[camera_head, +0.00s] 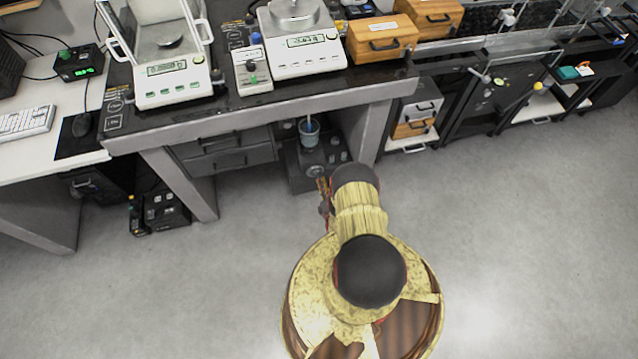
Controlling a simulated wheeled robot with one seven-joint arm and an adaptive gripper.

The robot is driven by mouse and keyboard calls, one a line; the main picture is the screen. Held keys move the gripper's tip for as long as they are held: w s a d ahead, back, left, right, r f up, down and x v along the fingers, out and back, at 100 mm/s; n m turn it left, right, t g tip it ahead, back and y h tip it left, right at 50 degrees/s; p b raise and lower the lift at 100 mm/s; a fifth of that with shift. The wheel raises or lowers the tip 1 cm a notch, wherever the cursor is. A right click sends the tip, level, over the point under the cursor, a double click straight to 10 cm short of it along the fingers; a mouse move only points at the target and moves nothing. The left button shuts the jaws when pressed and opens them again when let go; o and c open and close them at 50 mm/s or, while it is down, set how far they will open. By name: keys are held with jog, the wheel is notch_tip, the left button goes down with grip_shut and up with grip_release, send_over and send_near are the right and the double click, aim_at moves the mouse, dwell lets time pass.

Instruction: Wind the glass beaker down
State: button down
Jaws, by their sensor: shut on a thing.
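The glass beaker (309,133) stands upright under the table edge, with bluish content and a thin rod rising from it. It is on or just behind a dark unit (300,172) with several knobs on it. My gripper (323,192) is small in view at the front of this unit, below and slightly right of the beaker, and not touching it. It is shut on a small part at the unit's front. My arm and the small scale hide exactly which part this is.
Above stands a dark-topped table (280,98) with two balances (172,80) (300,42) and wooden boxes (380,40). Grey drawers (228,150) are left of the unit and a table leg (368,135) is right of it.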

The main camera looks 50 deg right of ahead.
jog(key=n, duration=0.2)
jog(key=shift+s+d+r+n, duration=0.2)
jog(key=shift+d+n, duration=0.15)
jog(key=shift+n, duration=0.05)
jog(key=shift+s+d+r+n, duration=0.15)
jog(key=shift+r+n, duration=0.1)
jog(key=shift+n, duration=0.75)
jog(key=shift+s+d+r+n, duration=0.15)
jog(key=shift+r+n, duration=0.1)
jog(key=shift+n, duration=0.75)
jog(key=c, duration=1.8)
grip_release()
jog(key=shift+o, duration=0.4)
jog(key=shift+w, duration=0.1)
jog(key=v, duration=0.7)
jog(key=shift+s, duration=0.25)
jog(key=shift+a, duration=0.1)
